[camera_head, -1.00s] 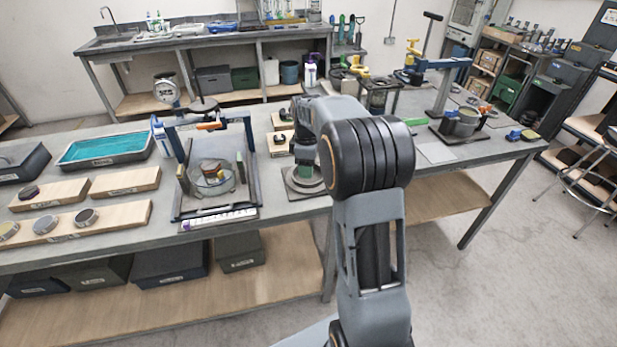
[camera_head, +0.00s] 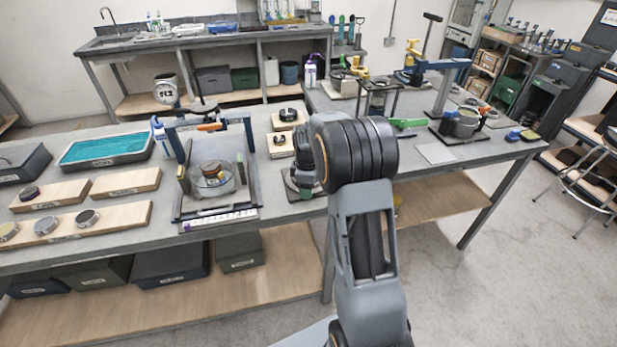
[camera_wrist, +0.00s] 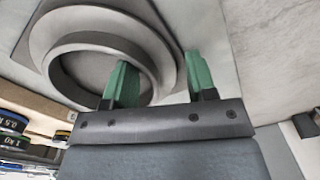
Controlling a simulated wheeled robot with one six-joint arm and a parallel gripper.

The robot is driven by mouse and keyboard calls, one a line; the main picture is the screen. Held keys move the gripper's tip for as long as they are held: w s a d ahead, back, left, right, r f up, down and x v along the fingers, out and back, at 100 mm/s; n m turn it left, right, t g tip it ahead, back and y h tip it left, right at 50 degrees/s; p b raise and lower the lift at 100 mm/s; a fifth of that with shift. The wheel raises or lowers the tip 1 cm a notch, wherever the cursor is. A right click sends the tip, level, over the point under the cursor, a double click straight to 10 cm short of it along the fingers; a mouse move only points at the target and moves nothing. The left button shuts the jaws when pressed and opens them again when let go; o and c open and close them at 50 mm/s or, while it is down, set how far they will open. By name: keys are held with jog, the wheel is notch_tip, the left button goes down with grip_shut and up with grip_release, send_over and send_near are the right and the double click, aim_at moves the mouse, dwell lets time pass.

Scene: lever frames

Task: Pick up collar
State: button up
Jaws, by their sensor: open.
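A grey stepped ring, which looks like the collar (camera_wrist: 100,38), lies on a square grey plate (camera_wrist: 222,60) in the wrist view. My gripper (camera_wrist: 160,63) is open, with two green fingers. The left finger overlaps the ring's opening, and the right finger is by the ring's right outer edge. I cannot tell whether either finger touches it. In the head view my gripper is low over the plate, and my arm hides most of the ring.
A blue-framed stand (camera_head: 249,150) with a glass dish (camera_head: 213,186) is left of my gripper. Wooden blocks (camera_head: 280,146) with dark rings sit behind it. A teal-filled tray (camera_head: 105,149) is farther left. A light flat plate (camera_head: 436,153) lies to the right.

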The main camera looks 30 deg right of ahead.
grip_shut()
dwell(0.3)
jog(key=shift+r, duration=0.15)
